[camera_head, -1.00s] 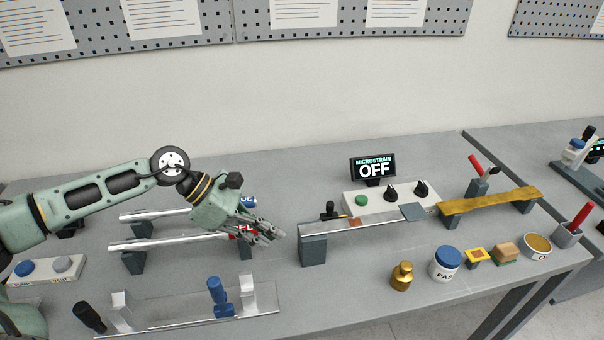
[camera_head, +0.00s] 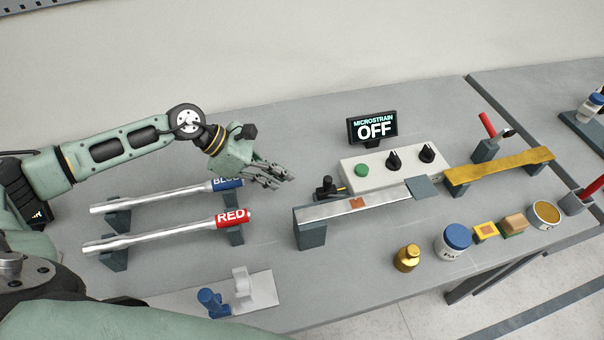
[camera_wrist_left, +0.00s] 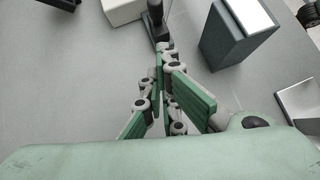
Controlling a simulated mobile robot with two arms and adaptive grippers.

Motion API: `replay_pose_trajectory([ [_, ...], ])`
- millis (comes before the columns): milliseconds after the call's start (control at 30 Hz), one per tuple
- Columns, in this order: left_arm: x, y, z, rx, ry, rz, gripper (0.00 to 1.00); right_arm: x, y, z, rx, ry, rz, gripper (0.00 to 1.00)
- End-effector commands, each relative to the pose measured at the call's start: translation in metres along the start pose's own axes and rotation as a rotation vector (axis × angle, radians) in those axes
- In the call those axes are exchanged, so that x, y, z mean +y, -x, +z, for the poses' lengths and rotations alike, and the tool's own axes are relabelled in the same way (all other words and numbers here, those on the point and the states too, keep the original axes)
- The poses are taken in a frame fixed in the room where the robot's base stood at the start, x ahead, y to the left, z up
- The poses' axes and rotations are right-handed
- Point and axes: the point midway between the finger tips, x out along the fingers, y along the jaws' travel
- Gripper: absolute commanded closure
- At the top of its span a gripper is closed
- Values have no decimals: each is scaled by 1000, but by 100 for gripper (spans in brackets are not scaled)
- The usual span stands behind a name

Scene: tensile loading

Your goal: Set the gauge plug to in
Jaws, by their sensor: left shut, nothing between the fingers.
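The gauge plug appears to be the small black upright piece (camera_head: 326,187) behind the left end of the silver beam, left of the white meter box (camera_head: 385,168). The display (camera_head: 373,127) reads MICROSTRAIN OFF. My left gripper (camera_head: 287,179) is shut and empty, to the left of the black piece and apart from it in the head view. In the left wrist view the black piece (camera_wrist_left: 155,22) stands just beyond the closed fingertips (camera_wrist_left: 165,48). Whether they touch is unclear there. My right gripper is not in view.
The silver beam (camera_head: 385,197) on its dark block (camera_head: 311,233) lies right of the gripper. Blue-ended (camera_head: 228,184) and red-ended (camera_head: 233,218) rods lie left and below. A brass weight (camera_head: 407,258) and a blue-lidded jar (camera_head: 457,239) stand in front.

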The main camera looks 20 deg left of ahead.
Motion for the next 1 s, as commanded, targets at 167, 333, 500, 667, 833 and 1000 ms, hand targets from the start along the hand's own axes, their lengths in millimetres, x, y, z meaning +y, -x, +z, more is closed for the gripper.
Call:
replay_pose_trajectory([
  [167, 0, -30, 11, -3, -2, -1, 100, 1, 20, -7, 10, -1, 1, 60],
  [333, 0, -47, 24, -1, -1, -1, 100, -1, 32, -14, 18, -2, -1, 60],
  [500, 0, -54, 28, 0, 1, 1, 100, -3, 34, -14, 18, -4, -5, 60],
  [667, 0, -56, 28, 0, 1, 1, 100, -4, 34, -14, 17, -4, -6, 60],
  [833, 0, -56, 28, 0, 0, 1, 100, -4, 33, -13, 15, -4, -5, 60],
  [1000, 4, -69, 39, -3, -3, -1, 100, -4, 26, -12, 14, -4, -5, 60],
])
